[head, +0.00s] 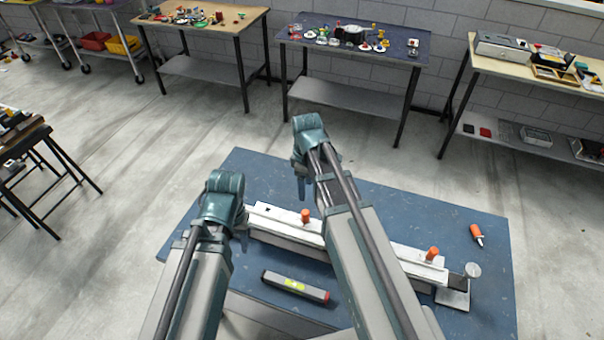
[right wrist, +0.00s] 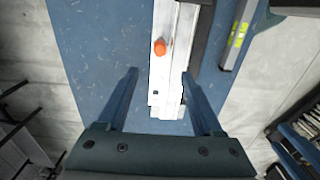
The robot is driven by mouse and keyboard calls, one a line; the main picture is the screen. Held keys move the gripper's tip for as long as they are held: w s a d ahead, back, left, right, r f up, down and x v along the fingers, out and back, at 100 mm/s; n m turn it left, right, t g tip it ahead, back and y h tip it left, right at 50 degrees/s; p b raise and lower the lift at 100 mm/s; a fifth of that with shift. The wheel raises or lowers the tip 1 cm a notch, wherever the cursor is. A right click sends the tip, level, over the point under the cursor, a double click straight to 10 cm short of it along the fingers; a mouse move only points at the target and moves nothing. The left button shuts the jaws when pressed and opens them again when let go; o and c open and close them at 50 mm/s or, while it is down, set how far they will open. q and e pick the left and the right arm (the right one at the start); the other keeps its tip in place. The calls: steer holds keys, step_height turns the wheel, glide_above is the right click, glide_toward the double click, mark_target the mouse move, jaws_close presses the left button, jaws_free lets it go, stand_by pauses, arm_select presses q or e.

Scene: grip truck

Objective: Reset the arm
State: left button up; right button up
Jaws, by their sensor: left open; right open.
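My two arms (head: 372,250) (head: 190,285) reach forward over the blue table (head: 480,210). My left gripper (head: 222,232) is over the table's left side, mostly hidden by its own wrist. My right gripper (head: 305,185) is above the table's back part, left of centre. In the right wrist view my right gripper (right wrist: 161,88) is open, its two fingers apart and nothing held. The end of a long white rail (right wrist: 166,82) shows below and between those fingers; I cannot tell the height gap.
The white rail (head: 391,257) with orange knobs (head: 305,215) (head: 432,254) crosses the table. A grey level (head: 295,286) lies in front of it. An orange-handled tool (head: 476,234) lies at the right. Loaded workbenches (head: 354,45) stand along the wall, with open floor between.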

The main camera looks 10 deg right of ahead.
steer(key=s+a+f+m+b, duration=0.2)
steer(key=s+a+m, duration=0.1)
steer(key=s+a, duration=0.2)
steer(key=s+a+f+m+h+b, duration=0.1)
steer(key=s+a+m, duration=0.3)
steer(key=s, duration=0.5)
steer(key=shift+s+a+f+b, duration=0.15)
steer(key=shift+a+f+b, duration=0.55)
steer(key=shift+b, duration=0.05)
